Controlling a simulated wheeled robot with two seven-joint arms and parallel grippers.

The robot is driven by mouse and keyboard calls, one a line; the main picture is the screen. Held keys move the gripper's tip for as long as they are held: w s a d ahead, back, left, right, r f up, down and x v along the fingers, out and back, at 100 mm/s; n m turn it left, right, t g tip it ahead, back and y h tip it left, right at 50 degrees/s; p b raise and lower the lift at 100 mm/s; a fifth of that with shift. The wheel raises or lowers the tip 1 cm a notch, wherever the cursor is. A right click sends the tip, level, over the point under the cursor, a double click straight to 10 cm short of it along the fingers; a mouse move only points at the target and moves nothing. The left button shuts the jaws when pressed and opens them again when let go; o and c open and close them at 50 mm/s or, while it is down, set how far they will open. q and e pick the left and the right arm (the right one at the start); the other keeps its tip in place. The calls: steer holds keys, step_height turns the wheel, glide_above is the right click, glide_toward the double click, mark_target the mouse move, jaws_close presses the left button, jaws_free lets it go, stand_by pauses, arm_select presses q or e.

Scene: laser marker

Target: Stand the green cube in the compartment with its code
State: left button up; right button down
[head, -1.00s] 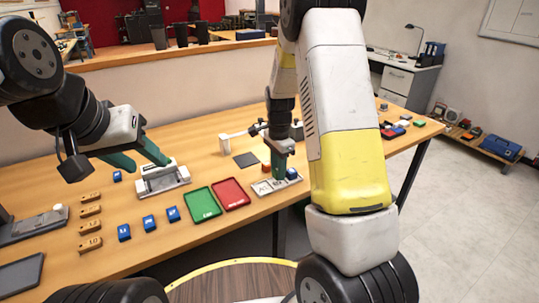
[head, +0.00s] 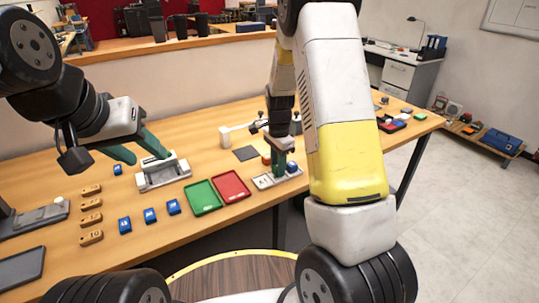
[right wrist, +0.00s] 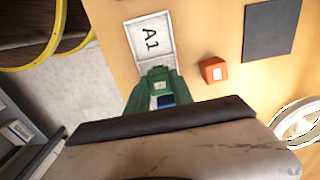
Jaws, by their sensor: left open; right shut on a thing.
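My right gripper (head: 279,164) is low over the grey compartment tray (head: 263,183) on the table. In the right wrist view my right gripper (right wrist: 158,82) is shut on the green cube (right wrist: 160,86), which shows a small white label. A blue cube (head: 292,167) sits at the tray's right end, and blue also shows behind the green cube. My left gripper (head: 134,154) is open and empty near a grey fixture (head: 165,174).
An orange cube (right wrist: 213,70) and a dark square pad (right wrist: 271,30) lie near the gripper. Red (head: 231,186) and green (head: 204,198) trays lie left of the compartment tray. Several blue blocks (head: 150,215) and wooden blocks (head: 91,218) stand further left.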

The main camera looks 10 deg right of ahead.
steer(key=shift+f, duration=0.45)
stand_by(0.8)
steer(key=c, duration=1)
jaws_free()
steer(key=shift+c, duration=0.2)
steer(key=shift+s+r, duration=0.1)
steer(key=shift+r, duration=4)
steer(key=s+a+r+n+t+y, duration=0.1)
steer(key=s+r+n+t+y, duration=0.15)
steer(key=s+r+n, duration=0.75)
steer(key=s+r+n+t, duration=0.2)
steer(key=s+r, duration=0.2)
steer(key=s, duration=0.3)
steer(key=s+a+r+n+t, duration=0.1)
steer(key=s+r+n, duration=0.1)
steer(key=s+r, duration=0.3)
steer(key=shift+s+n+t, duration=0.3)
steer(key=shift+s+t, duration=0.05)
steer(key=shift+s, duration=0.7)
